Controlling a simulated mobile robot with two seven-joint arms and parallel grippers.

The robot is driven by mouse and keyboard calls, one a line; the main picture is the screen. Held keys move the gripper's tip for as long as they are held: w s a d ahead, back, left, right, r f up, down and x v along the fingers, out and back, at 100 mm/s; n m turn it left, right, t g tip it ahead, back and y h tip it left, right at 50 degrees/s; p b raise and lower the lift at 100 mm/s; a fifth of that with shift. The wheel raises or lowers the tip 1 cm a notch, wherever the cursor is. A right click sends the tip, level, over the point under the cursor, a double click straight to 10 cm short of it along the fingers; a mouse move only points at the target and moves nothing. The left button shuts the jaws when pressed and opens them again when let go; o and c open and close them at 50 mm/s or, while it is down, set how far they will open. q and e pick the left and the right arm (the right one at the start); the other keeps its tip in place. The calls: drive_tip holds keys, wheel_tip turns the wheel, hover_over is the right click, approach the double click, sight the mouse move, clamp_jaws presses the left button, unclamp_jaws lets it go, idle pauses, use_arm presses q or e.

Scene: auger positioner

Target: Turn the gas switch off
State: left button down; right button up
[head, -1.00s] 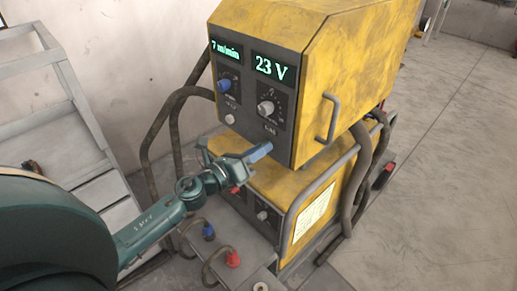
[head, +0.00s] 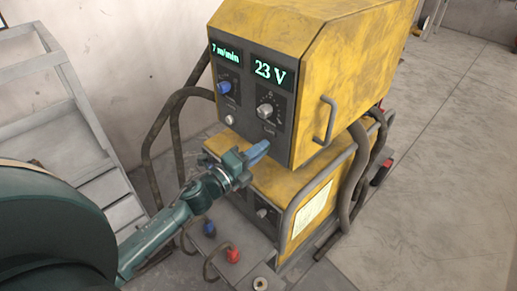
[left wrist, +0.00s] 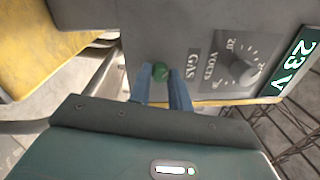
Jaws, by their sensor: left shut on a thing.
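In the head view my left gripper (head: 258,151) is at the lower edge of the front panel, below the voltage knob. The switch itself is hidden behind the fingers there. Its on or off position cannot be told. My right gripper is not in view.
The yellow welding machine (head: 345,75) carries a voltage knob (head: 265,110), a blue knob (head: 225,87), a white button (head: 230,119) and a side handle (head: 327,120). Below are cables and a red connector (head: 233,256). A grey rack (head: 75,100) stands at left.

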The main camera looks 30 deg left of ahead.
use_arm(q)
drive_tip(key=shift+n, duration=0.4)
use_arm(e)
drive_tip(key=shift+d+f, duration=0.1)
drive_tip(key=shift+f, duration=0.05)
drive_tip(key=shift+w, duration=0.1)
use_arm(q)
drive_tip(key=c, duration=1.3)
unclamp_jaws()
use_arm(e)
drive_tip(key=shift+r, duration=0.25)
use_arm(q)
drive_tip(key=r+b+v, duration=0.1)
drive_tip(key=b+v, duration=0.1)
drive_tip(key=v, duration=1.1)
drive_tip(key=shift+f, duration=0.45)
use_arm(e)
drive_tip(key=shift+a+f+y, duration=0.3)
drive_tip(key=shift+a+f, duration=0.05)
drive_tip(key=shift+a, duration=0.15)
use_arm(q)
drive_tip(key=shift+s, duration=0.1)
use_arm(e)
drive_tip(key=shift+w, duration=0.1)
